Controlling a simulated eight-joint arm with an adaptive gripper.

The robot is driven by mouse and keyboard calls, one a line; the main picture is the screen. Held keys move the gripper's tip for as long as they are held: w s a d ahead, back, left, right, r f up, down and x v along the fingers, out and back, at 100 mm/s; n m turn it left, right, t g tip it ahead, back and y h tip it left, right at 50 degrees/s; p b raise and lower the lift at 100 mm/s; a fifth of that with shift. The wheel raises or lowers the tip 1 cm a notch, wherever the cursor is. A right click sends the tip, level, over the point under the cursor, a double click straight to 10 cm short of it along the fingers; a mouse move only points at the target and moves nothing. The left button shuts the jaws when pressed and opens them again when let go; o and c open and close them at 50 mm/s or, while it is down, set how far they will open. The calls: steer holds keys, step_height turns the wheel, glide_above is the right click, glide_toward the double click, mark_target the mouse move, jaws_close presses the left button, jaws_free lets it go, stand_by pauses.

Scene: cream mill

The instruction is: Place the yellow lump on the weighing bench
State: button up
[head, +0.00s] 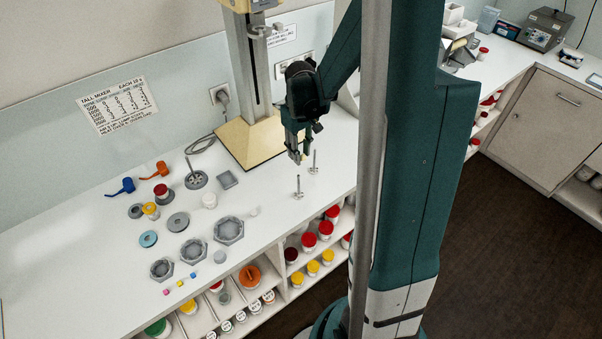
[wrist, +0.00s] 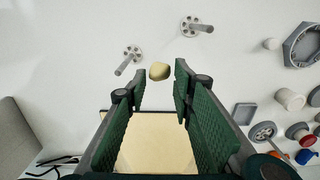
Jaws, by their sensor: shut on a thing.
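The yellow lump (wrist: 159,71) is small and pale, and shows in the wrist view between the tips of my gripper (wrist: 160,78). My gripper is shut on it. In the head view my gripper (head: 298,155) points down above the white bench, in front of the tall mixer's yellow base (head: 241,138); the lump is too small there to make out clearly. Two metal stirrers with round feet (head: 298,190) stand upright close by. No label marks the weighing bench; a second bench (head: 533,62) at the right back carries a grey box with dials (head: 545,28).
Grey hexagonal dishes (head: 229,231), discs, jars and small coloured cubes (head: 179,283) stand on the left of the white bench. Lidded jars fill the shelves below. Dark floor (head: 510,210) lies at the right.

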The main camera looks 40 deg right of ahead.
steer(key=shift+f, duration=2.6)
steer(key=shift+f, duration=2.05)
steer(key=shift+f, duration=0.2)
steer(key=o, duration=0.5)
steer(key=shift+r, duration=0.15)
steer(key=shift+r, duration=6.05)
